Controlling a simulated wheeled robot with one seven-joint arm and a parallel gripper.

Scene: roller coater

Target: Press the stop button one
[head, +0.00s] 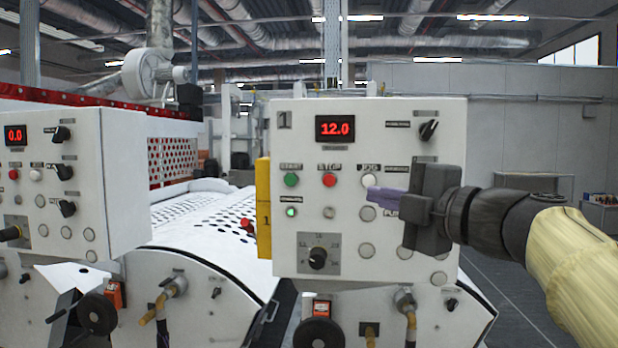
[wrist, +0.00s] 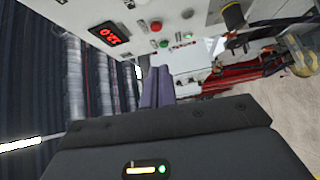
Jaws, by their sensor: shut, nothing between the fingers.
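The control panel marked 1 (head: 380,280) is a white box in the middle of the head view. Its red stop button (head: 329,180) sits between a green button (head: 291,180) and a white button (head: 369,181), below a red display. The red button also shows in the wrist view (wrist: 155,27), beyond the fingertips and uncovered. My gripper (head: 371,197) has its purple fingers shut and empty. In the head view the fingertips appear right of and slightly below the red button, near the white one. The wrist view shows the shut fingers (wrist: 157,72) apart from the red button.
The display (head: 335,128) reads 12.0. A selector knob (head: 428,130) and a dial (head: 317,258) stick out of the panel. A yellow plate (head: 263,208) is on its left edge. Another panel (head: 125,185) with its own red button stands left, beside perforated white covers.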

